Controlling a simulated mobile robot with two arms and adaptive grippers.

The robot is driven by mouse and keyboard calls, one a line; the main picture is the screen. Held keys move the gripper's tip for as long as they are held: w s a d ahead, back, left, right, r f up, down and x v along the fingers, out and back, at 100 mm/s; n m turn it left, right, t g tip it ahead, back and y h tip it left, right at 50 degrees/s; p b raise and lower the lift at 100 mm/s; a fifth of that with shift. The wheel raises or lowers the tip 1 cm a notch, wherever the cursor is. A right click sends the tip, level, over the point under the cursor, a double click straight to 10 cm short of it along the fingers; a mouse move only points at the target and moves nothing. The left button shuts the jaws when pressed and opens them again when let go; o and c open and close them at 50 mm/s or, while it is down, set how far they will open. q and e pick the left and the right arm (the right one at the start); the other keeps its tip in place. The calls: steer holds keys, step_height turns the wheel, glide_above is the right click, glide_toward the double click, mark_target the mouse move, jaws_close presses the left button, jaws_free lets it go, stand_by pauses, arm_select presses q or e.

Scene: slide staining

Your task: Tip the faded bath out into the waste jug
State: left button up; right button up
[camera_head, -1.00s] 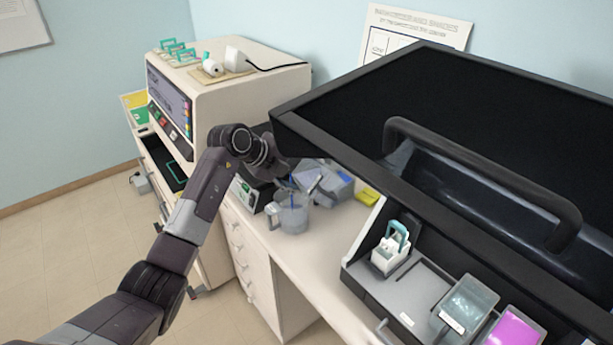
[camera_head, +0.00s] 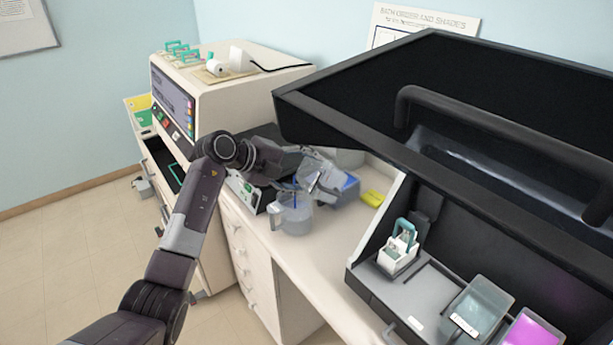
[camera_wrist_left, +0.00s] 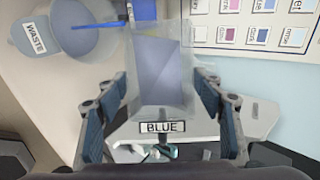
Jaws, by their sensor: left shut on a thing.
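My left gripper (camera_wrist_left: 165,122) is shut on a clear bath (camera_wrist_left: 186,45) labelled BLUE; a bluish-grey panel shows through its wall. In the head view the gripper (camera_head: 303,165) holds the bath (camera_head: 310,178) tilted above the waste jug (camera_head: 293,219), a clear jug on the counter. The jug (camera_wrist_left: 95,42) with its WASTE tag shows at the upper left of the wrist view, beside the bath's far end. A thin blue streak (camera_wrist_left: 92,25) runs between the bath's edge and the jug's mouth. How much liquid is in the bath is unclear. My right gripper is out of view.
A black hood (camera_head: 480,110) overhangs the bench at the right. Below it stand a white rack with a teal handle (camera_head: 399,247), a grey-green bath (camera_head: 478,300) and a magenta bath (camera_head: 525,328). A yellow item (camera_head: 373,199) lies behind the jug. A white machine (camera_head: 240,95) stands at left.

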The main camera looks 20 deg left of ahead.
arm_select(q)
steer(key=shift+s+a+f+n+t+h+b, duration=0.2)
steer(key=shift+a+f+t+h+b, duration=0.4)
steer(key=shift+b, duration=0.95)
steer(key=shift+s+a+f+n+t+h+b, duration=0.25)
steer(key=shift+f+h+b, duration=0.4)
steer(key=shift+b, duration=0.85)
steer(key=shift+c, duration=0.2)
steer(key=p, duration=0.1)
steer(key=r+p, duration=0.1)
steer(key=p, duration=0.1)
steer(key=shift+w+d+r, duration=0.15)
steer(key=shift+d+r, duration=0.05)
steer(key=shift+r, duration=0.1)
steer(key=shift+y+p, duration=0.25)
steer(key=shift+p, duration=0.15)
steer(key=shift+f+g, duration=0.1)
steer(key=shift+g, duration=0.15)
